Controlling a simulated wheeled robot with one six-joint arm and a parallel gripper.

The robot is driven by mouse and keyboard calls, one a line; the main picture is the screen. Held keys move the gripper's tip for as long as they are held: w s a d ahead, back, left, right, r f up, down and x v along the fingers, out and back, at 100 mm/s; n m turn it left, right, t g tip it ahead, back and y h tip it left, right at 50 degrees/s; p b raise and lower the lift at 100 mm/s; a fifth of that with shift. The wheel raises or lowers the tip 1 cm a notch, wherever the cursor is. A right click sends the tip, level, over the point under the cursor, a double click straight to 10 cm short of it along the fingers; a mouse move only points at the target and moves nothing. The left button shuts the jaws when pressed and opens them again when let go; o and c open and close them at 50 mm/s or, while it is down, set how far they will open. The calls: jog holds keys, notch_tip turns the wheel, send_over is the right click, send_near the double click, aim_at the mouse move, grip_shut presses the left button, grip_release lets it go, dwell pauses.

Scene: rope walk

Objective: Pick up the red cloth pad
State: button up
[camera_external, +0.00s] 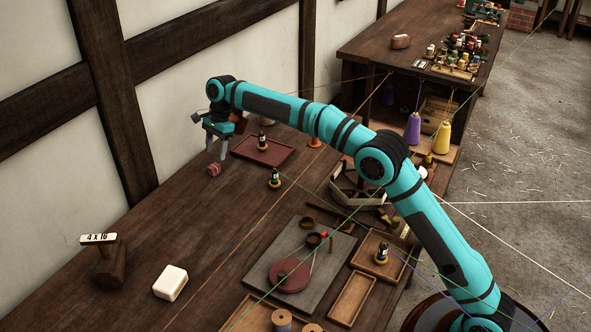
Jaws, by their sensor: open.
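A small dull-red piece (213,169), which looks like the red cloth pad, lies on the wooden bench near its back edge by the wall. It is too small to make out its folds. My gripper (216,151) points down just above it, with its fingers spread and nothing seen between them. The fingertips look close to the pad's top; whether they touch it I cannot tell.
A dark red tray (264,152) with a small bottle stands just right of my gripper. Another small bottle (275,178) stands nearer. A taut cord (245,237) runs along the bench.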

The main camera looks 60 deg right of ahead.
aim_at(214, 166)
jog(key=shift+x, duration=2.85)
jog(key=c, duration=1.1)
